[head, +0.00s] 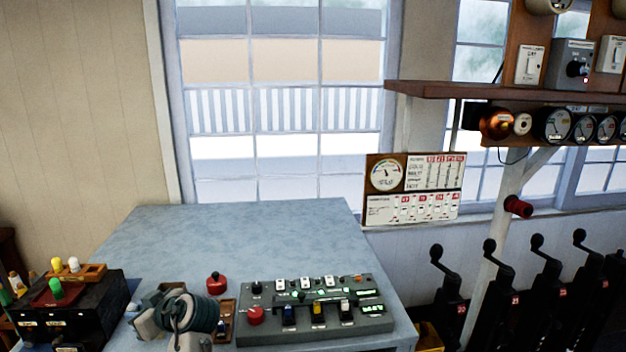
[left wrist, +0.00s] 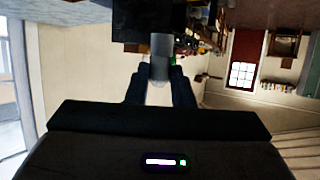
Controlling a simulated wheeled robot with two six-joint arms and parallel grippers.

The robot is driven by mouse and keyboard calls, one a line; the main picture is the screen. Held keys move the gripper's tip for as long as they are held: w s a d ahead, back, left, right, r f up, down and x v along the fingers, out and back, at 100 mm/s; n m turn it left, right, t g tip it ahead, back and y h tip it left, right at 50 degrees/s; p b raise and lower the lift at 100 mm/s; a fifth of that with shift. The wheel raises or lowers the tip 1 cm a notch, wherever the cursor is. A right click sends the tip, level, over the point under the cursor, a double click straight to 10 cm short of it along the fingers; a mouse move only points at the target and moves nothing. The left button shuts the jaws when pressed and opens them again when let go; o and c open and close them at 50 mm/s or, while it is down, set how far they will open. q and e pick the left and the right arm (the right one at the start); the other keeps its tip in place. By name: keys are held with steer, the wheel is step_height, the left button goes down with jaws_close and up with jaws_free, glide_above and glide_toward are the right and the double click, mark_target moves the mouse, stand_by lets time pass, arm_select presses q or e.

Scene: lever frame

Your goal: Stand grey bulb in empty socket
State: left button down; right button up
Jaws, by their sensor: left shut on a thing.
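My left gripper (head: 186,312) is at the bottom left of the head view, over the near edge of the table, right of the black box. In the left wrist view its dark fingers (left wrist: 160,84) are shut on the grey bulb (left wrist: 160,46), a plain cylinder standing out past the fingertips. In the head view the bulb cannot be made out. The black box (head: 95,310) carries an orange-brown rack (head: 97,271) with a yellow and a white bulb, and a dark red plate with a green bulb (head: 56,288). I cannot clearly make out an empty socket. My right gripper is out of view.
A grey control panel (head: 275,331) with switches stands right of my left gripper. A red knob (head: 216,284) is near its left end. The back of the blue-grey table (head: 230,231) is clear. Black levers (head: 490,290) stand at the right.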

arm_select(q)
steer(key=s+d+f+m+t+h+b, duration=0.3)
steer(key=d+f+m+t+h, duration=0.3)
steer(key=d+f+m, duration=0.3)
steer(key=s+d+m+t+h+b, duration=0.2)
steer(key=s+d+m+h, duration=0.2)
steer(key=d, duration=0.4)
steer(key=shift+s+d+r+h+b, duration=0.35)
steer(key=shift+s+r+h, duration=0.15)
steer(key=shift+h, duration=0.6)
